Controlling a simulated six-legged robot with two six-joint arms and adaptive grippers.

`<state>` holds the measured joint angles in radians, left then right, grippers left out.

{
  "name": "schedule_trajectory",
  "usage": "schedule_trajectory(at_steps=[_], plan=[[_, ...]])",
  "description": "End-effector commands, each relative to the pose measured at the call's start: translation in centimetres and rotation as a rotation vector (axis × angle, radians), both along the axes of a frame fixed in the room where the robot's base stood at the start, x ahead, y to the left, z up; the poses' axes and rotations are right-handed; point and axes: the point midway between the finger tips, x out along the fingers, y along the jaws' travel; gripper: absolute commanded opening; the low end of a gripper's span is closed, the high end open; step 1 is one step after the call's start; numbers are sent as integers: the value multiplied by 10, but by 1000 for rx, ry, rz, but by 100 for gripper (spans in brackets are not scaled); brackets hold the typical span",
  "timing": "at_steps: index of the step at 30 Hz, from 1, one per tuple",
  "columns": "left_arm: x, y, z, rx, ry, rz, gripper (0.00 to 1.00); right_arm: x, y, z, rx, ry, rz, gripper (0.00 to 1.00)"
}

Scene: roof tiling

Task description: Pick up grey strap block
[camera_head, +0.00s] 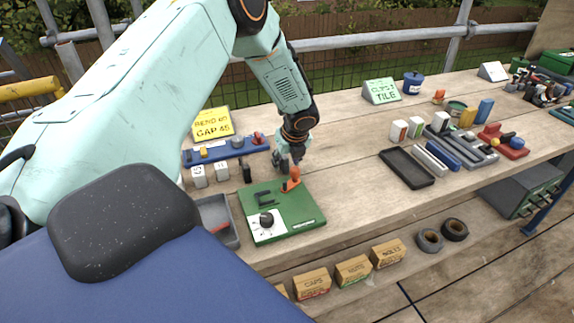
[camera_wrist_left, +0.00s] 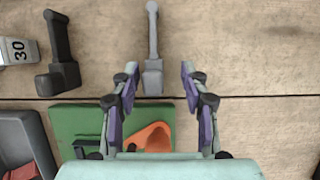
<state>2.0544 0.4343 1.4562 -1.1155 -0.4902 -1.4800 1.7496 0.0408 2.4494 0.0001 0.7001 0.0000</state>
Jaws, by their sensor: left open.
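The grey strap block (camera_wrist_left: 152,55) lies on the wooden bench in the left wrist view, its long narrow bar pointing away and its thicker end near my fingers. My left gripper (camera_wrist_left: 159,75) is open, with one finger on each side of the block's thick end and a gap on both sides. In the head view my left gripper (camera_head: 288,163) points down at the bench just behind the green board, and I cannot clearly tell the grey block from the fingers there. My right gripper is not in view.
A black strap block (camera_wrist_left: 60,55) lies left of the grey one. The green board (camera_head: 312,215) carries an orange piece (camera_head: 292,178) close to my gripper. A blue rack (camera_head: 228,150) stands behind, and a grey tray (camera_head: 222,228) sits left. Bench room right of the board is clear.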

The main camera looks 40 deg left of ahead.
Motion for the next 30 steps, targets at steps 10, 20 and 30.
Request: schedule_trajectory(at_steps=[10, 20, 30], plan=[[1, 2, 0, 0, 0, 2, 33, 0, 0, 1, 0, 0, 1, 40], [1, 2, 0, 0, 0, 1, 5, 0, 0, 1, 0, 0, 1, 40], [1, 2, 0, 0, 0, 2, 0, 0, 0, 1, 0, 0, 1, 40]])
